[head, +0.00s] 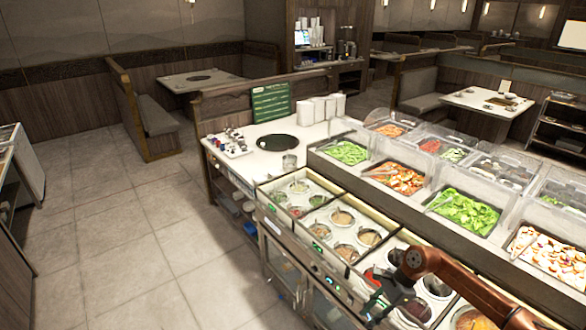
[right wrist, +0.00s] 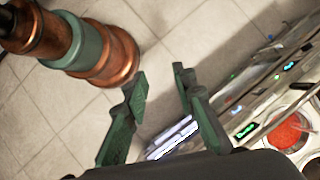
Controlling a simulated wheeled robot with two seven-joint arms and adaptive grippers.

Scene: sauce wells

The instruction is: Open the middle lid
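The sauce wells run along the front counter in the head view in three framed sections. The middle section (head: 343,228) holds several round pots of brownish sauce. Any lid over it is clear or too faint to make out, so I cannot tell whether it is shut. My right gripper (head: 378,303) is at the front edge of the right-hand section, to the right of the middle one and apart from it. In the right wrist view its two green fingers (right wrist: 158,80) are spread, with floor tiles showing between them. My left gripper is not in view.
Clear covers stand over the salad trays (head: 468,211) behind the wells. A green-lit control panel (head: 322,272) runs along the counter front and also shows in the wrist view (right wrist: 247,131). A red sauce pot (right wrist: 287,132) lies beyond it. Open floor (head: 130,250) lies left.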

